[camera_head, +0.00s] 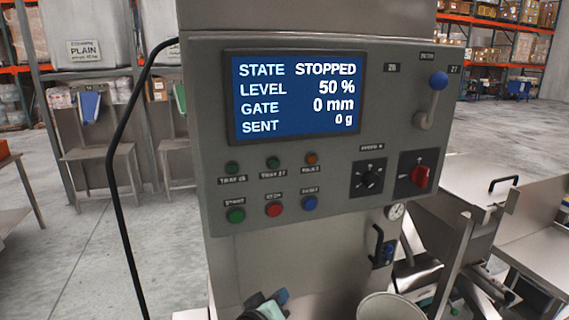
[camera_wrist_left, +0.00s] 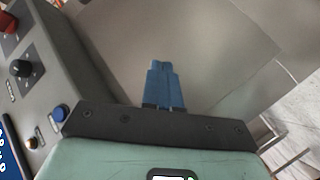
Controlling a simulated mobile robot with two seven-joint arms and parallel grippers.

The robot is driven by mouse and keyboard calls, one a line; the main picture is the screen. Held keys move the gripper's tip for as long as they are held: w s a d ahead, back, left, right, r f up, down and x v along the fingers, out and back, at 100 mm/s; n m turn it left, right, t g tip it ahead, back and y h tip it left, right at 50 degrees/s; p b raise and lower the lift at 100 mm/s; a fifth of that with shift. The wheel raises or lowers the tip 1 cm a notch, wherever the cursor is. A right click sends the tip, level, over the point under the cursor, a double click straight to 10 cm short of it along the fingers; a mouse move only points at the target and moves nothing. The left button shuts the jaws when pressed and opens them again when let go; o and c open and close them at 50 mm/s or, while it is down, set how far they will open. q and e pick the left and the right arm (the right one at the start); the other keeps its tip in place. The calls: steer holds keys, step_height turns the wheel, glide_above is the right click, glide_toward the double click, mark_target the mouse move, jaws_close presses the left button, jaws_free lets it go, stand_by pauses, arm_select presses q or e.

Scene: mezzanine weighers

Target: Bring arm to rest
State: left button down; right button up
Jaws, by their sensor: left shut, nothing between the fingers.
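My left gripper (camera_head: 280,297) shows at the bottom edge of the head view, in front of and below the grey control panel (camera_head: 214,180). Only its teal and dark upper part is in the picture. In the left wrist view the two blue fingers of the left gripper (camera_wrist_left: 164,82) lie together, shut and empty. They are clear of the panel, which stands to the left there. My right gripper is in neither view.
A pale round container (camera_head: 388,306) stands below. Metal chutes (camera_head: 440,225) stand at right. Open floor (camera_head: 75,265) lies left.

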arm_select(q)
steer(key=s+a+f+g+y+p, duration=0.1)
steer(key=s+a+f+g, duration=0.15)
steer(key=f, duration=0.75)
steer(key=s+a+f+g+y, duration=0.1)
steer(key=s+a+f+g, duration=0.15)
steer(key=f, duration=0.75)
steer(key=s+a+f+g+y+p, duration=0.1)
steer(key=s+a+f+g+p, duration=0.3)
steer(key=s+f, duration=0.85)
steer(key=s+a+f+g, duration=0.1)
steer(key=s+f, duration=0.3)
steer(key=s, duration=0.6)
steer(key=s+a+f+g, duration=0.1)
steer(key=s+f+g, duration=0.3)
steer(key=s, duration=0.7)
steer(key=shift+s+f, duration=0.2)
steer(key=shift+f, duration=0.45)
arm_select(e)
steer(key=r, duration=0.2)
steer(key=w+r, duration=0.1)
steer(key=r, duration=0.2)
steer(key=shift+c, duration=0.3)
